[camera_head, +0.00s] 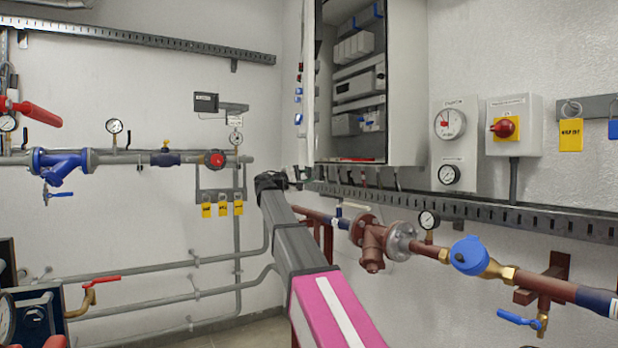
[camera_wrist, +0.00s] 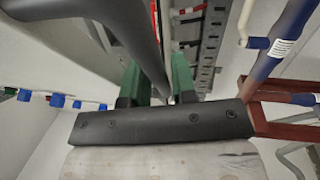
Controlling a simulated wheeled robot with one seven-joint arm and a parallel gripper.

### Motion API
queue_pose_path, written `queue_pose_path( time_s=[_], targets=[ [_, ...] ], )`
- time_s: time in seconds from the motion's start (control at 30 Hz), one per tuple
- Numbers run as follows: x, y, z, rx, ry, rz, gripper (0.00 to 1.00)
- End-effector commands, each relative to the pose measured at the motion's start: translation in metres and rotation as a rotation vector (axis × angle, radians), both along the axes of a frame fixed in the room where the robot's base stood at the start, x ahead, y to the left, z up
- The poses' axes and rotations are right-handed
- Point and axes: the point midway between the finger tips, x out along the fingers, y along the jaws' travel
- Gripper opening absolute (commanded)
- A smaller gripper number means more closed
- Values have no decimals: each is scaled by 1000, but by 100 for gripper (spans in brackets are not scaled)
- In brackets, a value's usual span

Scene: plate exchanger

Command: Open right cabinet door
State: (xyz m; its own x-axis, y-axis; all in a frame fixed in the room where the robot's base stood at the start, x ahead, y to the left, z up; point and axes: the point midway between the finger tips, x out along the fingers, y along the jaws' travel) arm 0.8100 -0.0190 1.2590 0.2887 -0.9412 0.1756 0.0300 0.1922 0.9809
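The grey wall cabinet (camera_head: 405,80) shows at the upper middle of the head view, with its inside exposed. A narrow pale door edge (camera_head: 309,80) stands at its left side. I cannot tell whether the grey panel on its right is a door or the side wall. My gripper (camera_head: 272,182) is just below the cabinet's lower left corner, its fingers too small to make out there. In the wrist view its two green fingers (camera_wrist: 157,85) are apart. A dark grey bar (camera_wrist: 145,45) passes between them in the picture; I cannot tell whether they touch it.
A perforated cable tray (camera_head: 480,212) runs along the wall below the cabinet. Red-brown pipes with a blue-capped fitting (camera_head: 468,255) run beneath it. A gauge box (camera_head: 453,125) and a red switch box (camera_head: 513,126) hang right of the cabinet.

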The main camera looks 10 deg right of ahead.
Motion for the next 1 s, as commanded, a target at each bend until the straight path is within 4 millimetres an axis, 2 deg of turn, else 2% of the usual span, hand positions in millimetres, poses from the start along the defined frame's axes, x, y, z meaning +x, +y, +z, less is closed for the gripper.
queue_pose_path(
  time_s=[0.37, 0.47, 0.8, 1.0],
  targets=[
    [-2, 5, -1, -1, -1, -2, 25],
    [-6, 17, -3, -1, 0, -1, 25],
    [-24, 76, -14, -1, 0, 0, 25],
    [-30, 97, -18, 0, 0, -1, 25]
  ],
)
